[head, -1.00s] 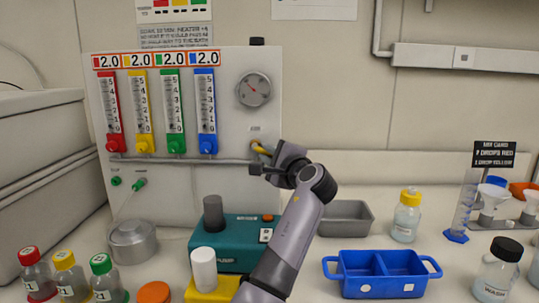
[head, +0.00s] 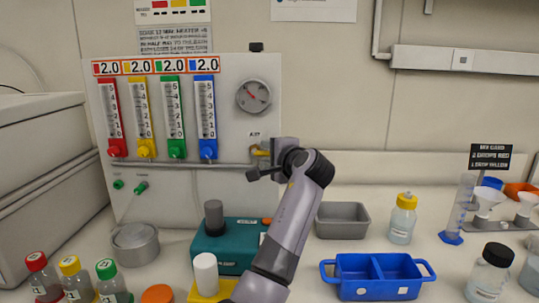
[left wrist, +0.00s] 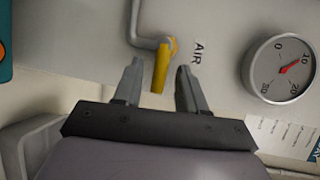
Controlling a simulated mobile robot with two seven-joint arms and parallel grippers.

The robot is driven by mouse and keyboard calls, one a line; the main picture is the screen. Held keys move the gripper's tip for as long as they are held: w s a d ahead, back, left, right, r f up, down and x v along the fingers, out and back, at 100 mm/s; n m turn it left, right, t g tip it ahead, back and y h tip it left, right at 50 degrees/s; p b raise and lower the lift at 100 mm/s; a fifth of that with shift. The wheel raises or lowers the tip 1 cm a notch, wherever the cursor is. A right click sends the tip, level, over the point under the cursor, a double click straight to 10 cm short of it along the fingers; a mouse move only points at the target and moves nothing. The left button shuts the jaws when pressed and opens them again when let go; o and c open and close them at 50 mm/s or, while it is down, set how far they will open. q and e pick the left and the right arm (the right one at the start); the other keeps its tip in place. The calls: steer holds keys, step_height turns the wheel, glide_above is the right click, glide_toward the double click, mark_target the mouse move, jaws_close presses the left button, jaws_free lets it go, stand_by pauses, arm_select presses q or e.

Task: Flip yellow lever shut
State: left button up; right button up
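The yellow lever (head: 260,152) is on the panel's right side, at the end of the grey pipe, below the dial. In the head view my left gripper (head: 262,160) is at the lever and partly covers it. In the left wrist view the lever (left wrist: 160,68) lies between the two fingers of my open left gripper (left wrist: 157,72), with gaps on both sides. Its pivot is at the pipe end beside the AIR label (left wrist: 200,52). Whether any finger touches it cannot be told. My right gripper is not in view.
The round dial (head: 253,96) is above the lever; several flow tubes with coloured knobs are to its left. A teal device (head: 228,246), grey tray (head: 342,220), blue two-part tray (head: 376,276) and bottles stand on the bench below.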

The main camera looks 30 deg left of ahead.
arm_select(q)
steer(key=b+v, duration=0.1)
steer(key=v, duration=0.6)
stand_by(0.6)
